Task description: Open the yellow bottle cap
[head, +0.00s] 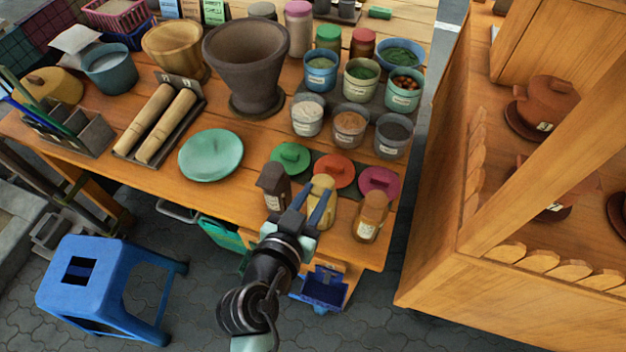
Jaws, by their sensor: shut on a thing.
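The yellow bottle (327,217) stands near the front edge of the wooden table, between a dark brown bottle (272,187) on its left and a tan-orange bottle (370,217) on its right. My gripper (314,192) reaches up from the front, with its two blue fingers on either side of the yellow bottle's upper part. It is shut on the bottle at about the height of its cap (322,181). The cap appears to sit on top of the bottle. The fingers and wrist hide part of the bottle's front and base.
Green (290,158), red-orange (334,170) and pink (380,181) lids lie close behind the bottles. Several labelled pots stand farther back. A green plate (210,155) lies left. A wooden shelf (430,270) stands right, a blue stool (95,275) at lower left.

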